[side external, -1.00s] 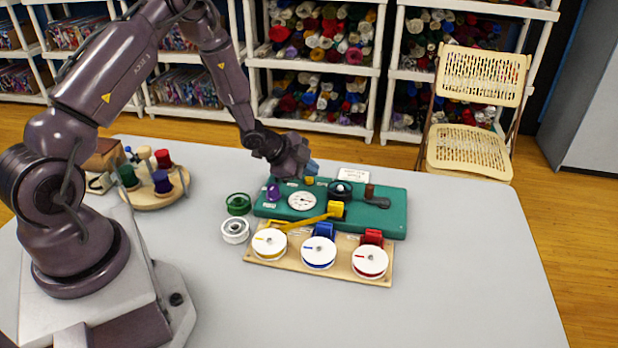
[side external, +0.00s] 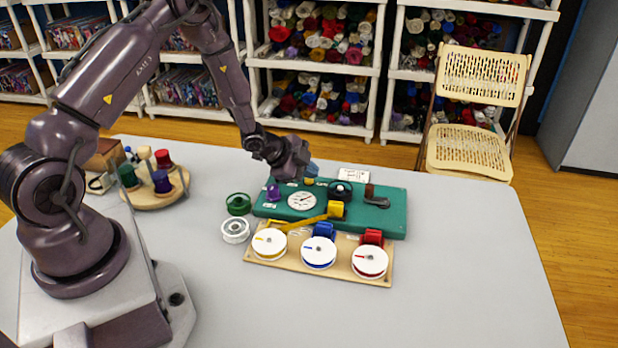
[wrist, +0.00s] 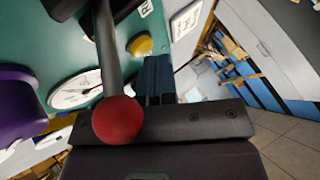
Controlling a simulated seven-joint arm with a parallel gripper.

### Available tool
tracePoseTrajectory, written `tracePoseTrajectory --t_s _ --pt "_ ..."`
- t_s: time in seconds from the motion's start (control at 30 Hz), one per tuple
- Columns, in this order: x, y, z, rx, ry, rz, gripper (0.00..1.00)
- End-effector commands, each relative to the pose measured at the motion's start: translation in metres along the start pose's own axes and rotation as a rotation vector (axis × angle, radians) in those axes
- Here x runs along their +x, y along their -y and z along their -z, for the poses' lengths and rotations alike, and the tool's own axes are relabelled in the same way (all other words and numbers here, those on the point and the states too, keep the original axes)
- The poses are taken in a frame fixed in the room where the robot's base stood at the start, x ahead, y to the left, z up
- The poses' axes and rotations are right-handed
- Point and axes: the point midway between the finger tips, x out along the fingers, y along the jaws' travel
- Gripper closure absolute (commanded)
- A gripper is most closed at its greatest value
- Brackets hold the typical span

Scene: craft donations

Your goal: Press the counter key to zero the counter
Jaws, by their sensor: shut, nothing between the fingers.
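A teal winding board (side external: 275,212) lies on the table and carries a round white dial (side external: 302,201). A small yellow key (side external: 309,182), likely the counter key, stands at the board's back edge; it also shows in the wrist view (wrist: 139,46). My gripper (side external: 312,170) is shut and empty, pointing down just above and behind the yellow key. In the wrist view its dark blue fingertips (wrist: 154,64) show right beside the key. I cannot tell whether they touch it. The dial (wrist: 75,91) is partly hidden there by a grey rod with a red ball end.
A purple knob (side external: 273,191), a yellow lever (side external: 310,220) and a black crank (side external: 378,203) sit on the board. White spools (side external: 318,252) stand in front. A round spool stand (side external: 150,199) is at left. The table's right side is clear.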

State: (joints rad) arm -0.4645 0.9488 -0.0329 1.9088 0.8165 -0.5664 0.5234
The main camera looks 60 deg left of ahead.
Motion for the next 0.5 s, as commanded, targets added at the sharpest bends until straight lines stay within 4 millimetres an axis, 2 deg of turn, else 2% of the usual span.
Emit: tracePoseTrajectory --t_s 0.5 --pt "-0.012 0.008 0.008 -0.001 0.001 -0.001 1.00"
